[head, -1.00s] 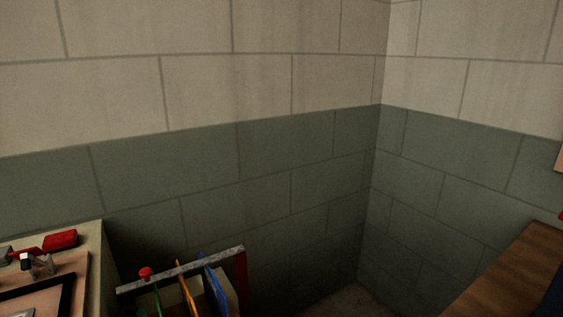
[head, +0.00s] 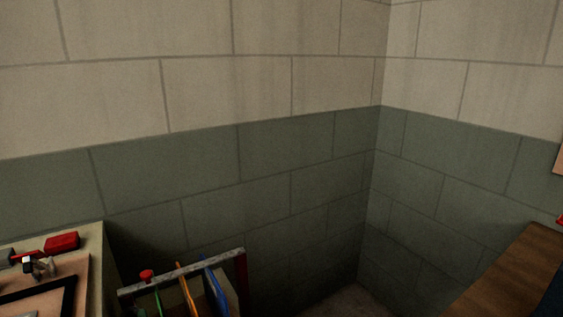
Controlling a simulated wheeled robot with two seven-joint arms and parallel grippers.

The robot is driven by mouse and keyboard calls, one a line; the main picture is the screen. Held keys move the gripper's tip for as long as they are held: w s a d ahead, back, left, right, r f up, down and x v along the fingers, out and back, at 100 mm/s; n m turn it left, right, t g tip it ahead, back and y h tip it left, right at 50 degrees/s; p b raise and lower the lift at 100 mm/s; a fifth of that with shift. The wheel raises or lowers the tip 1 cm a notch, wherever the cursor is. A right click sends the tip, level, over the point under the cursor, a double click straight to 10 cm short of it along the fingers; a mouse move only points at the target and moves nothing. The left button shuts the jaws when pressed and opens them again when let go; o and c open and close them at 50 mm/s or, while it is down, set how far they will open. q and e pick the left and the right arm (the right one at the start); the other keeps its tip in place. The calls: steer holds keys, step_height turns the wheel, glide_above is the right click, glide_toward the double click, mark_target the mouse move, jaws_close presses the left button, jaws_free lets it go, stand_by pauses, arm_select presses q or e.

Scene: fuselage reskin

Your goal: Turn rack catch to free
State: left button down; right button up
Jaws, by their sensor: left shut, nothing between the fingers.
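A rack with a worn grey top bar (head: 185,276) and a dark red end post (head: 242,266) stands at the bottom of the head view. A red knob (head: 146,275), which looks like the rack catch, sits near the bar's left end. I cannot tell which way the catch is turned. Green (head: 158,300), orange (head: 187,293) and blue (head: 215,285) upright pieces stand at the rack; their lower parts are cut off by the picture edge. I can make out neither gripper in this view, and nothing of mine shows touching the knob.
A pale bench (head: 97,240) at the lower left holds a red block (head: 62,241), small tools (head: 40,267) and a black-edged frame (head: 66,297). A wooden top (head: 515,275) stands at the lower right. Block walls meet behind; bare floor (head: 358,302) shows between.

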arm_select(q)
steer(key=shift+s+a+r, duration=0.1)
steer(key=shift+s+a, duration=0.05)
steer(key=shift+a, duration=0.15)
stand_by(0.4)
steer(key=shift+d+r+p, duration=0.1)
steer(key=shift+p, duration=0.25)
steer(key=p+v, duration=0.1)
steer(key=v, duration=0.5)
steer(key=shift+w+d, duration=0.25)
steer(key=shift+d, duration=0.15)
